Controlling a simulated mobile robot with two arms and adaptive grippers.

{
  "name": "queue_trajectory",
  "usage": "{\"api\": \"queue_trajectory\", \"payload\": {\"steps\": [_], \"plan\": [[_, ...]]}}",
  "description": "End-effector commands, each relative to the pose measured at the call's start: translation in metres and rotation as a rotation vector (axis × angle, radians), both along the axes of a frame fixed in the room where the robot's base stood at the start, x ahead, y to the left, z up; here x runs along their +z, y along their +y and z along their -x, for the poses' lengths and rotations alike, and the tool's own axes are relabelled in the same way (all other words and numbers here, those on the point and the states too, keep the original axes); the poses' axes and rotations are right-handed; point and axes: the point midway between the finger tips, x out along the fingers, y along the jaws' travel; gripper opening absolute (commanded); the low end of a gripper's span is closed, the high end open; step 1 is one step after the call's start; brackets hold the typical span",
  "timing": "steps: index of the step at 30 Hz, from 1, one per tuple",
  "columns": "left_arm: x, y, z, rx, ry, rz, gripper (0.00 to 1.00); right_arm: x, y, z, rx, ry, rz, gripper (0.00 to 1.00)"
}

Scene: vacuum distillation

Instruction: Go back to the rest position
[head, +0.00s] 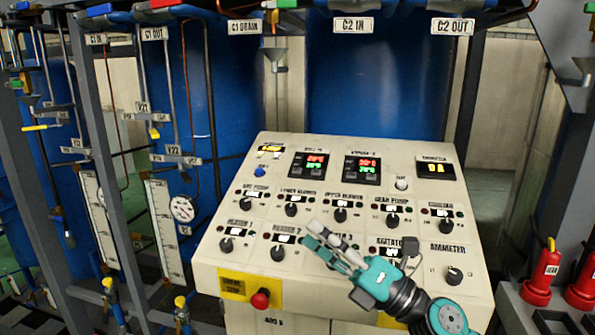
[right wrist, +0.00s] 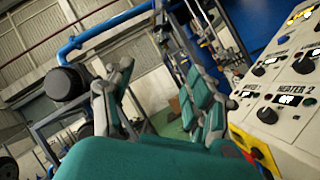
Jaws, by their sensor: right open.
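My right gripper (head: 316,238) is open and empty in the head view, in front of the lower middle of the control panel (head: 330,150). Its arm comes in from the lower right, and the gripper hides part of the lower row of knobs and labels. In the right wrist view the two teal fingers of the right gripper (right wrist: 155,105) are spread apart with nothing between them. The panel (right wrist: 300,140) shows there at the right edge, beside the fingers. I cannot tell how far the fingertips are from the panel face. My left gripper is not in view.
A red emergency-stop button (head: 260,299) is on the panel's lower left. Blue tanks (head: 365,75) stand behind. Pipes and gauges (head: 183,208) on a frame are at the left. Red bottles (head: 541,272) stand at the right.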

Motion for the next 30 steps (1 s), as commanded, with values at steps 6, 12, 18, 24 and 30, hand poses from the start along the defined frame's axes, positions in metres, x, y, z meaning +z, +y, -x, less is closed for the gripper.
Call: {"api": "queue_trajectory", "payload": {"steps": [6,12,18,24,30], "plan": [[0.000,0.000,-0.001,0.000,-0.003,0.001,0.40,-0.071,-0.087,-0.020,-0.268,0.599,-0.643,0.56],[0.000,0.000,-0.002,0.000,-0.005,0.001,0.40,-0.204,-0.152,0.014,-0.574,1.142,-1.063,0.56],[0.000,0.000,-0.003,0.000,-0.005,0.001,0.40,-0.315,-0.176,0.100,-0.872,1.580,-1.311,0.56],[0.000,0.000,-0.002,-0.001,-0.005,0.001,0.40,-0.368,-0.176,0.179,-1.093,1.859,-1.417,0.56],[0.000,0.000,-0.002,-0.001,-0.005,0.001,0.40,-0.394,-0.171,0.245,-1.268,2.059,-1.468,0.56]]}}
